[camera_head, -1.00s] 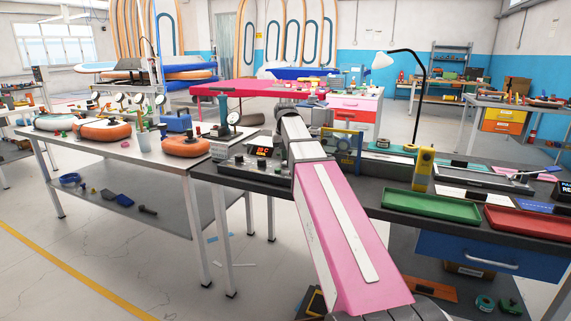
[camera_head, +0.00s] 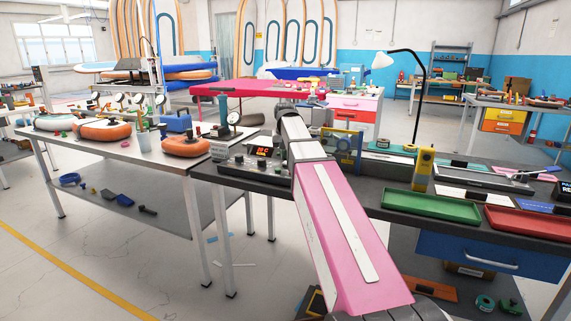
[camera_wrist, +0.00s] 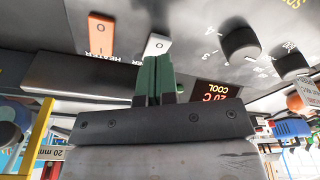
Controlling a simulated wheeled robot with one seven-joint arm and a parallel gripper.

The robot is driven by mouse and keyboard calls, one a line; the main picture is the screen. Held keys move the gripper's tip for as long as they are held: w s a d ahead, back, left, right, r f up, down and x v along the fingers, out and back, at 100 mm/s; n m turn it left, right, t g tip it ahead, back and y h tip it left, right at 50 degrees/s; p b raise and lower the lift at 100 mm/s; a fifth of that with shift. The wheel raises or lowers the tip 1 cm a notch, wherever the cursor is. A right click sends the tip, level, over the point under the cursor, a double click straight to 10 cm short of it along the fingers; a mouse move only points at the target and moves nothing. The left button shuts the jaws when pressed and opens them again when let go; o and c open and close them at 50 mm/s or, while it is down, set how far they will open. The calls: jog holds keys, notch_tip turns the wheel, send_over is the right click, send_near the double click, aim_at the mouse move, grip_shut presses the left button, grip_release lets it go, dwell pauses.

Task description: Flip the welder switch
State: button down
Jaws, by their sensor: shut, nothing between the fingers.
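The welder's control box (camera_head: 255,162) stands on the dark bench in the head view, left of my arm. In the wrist view its panel shows an orange rocker switch (camera_wrist: 101,33) by the word HEATER. Beside it is a white rocker switch (camera_wrist: 156,45), whose label is mostly hidden, with only its last letters showing. My gripper (camera_wrist: 154,60) has green fingers, shut and empty, with the tips right at the white switch's near edge. I cannot tell whether they touch it. My arm hides the gripper in the head view.
Beside the switches are black knobs (camera_wrist: 240,42) and a red-lit display (camera_wrist: 218,95) reading 20 C COOL. A green tray (camera_head: 430,207) and a red tray (camera_head: 530,222) lie right of my arm. A yellow tool (camera_head: 423,168) stands behind the green tray.

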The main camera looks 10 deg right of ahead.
aim_at(284, 163)
jog(key=shift+f, duration=1.2)
dwell(1.0)
jog(key=shift+r, duration=3.55)
